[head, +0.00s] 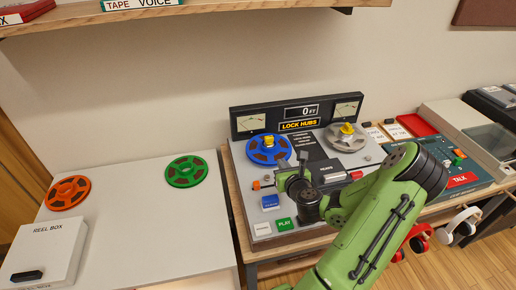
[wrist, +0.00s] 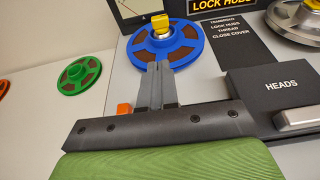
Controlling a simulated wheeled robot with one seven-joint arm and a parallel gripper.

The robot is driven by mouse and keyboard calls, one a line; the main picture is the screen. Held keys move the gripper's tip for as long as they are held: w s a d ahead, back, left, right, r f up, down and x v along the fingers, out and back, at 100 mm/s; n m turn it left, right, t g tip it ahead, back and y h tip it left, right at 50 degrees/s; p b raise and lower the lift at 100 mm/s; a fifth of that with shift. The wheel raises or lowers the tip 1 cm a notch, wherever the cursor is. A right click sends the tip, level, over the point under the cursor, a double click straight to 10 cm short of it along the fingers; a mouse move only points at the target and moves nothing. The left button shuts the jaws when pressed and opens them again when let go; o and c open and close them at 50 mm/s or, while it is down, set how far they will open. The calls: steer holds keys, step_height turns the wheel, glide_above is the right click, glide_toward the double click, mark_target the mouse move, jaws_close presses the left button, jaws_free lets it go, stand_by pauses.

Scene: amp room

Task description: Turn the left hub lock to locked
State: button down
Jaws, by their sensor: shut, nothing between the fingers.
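The left hub lock is a yellow knob (wrist: 177,28) at the centre of the blue reel (wrist: 150,57). In the head view the knob (head: 269,141) stands on the blue reel (head: 262,158) at the left of the tape deck. My gripper (wrist: 159,66) is shut and empty. Its fingertips lie over the near edge of the blue reel in the wrist view, short of the yellow knob and apart from it. A second yellow knob (head: 347,129) sits on the grey reel (head: 345,143) to the right. The deck's display panel reads "LOCK HUBS" (head: 299,125).
The black heads cover (wrist: 282,95) stands right of my gripper, and an orange knob (wrist: 124,110) shows to its left. A green reel (head: 186,171), an orange reel (head: 68,193) and a reel box (head: 45,255) lie on the left table. A shelf (head: 150,17) hangs above.

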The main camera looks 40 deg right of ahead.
mark_target(268, 142)
steer(key=x, duration=0.8)
steer(key=r+p+x, duration=0.1)
steer(key=x, duration=0.3)
steer(key=shift+w+d+f, duration=0.2)
steer(key=shift+w+d, duration=0.05)
steer(key=shift+w, duration=0.2)
steer(key=shift+w+d, duration=0.2)
steer(key=shift+w, duration=0.15)
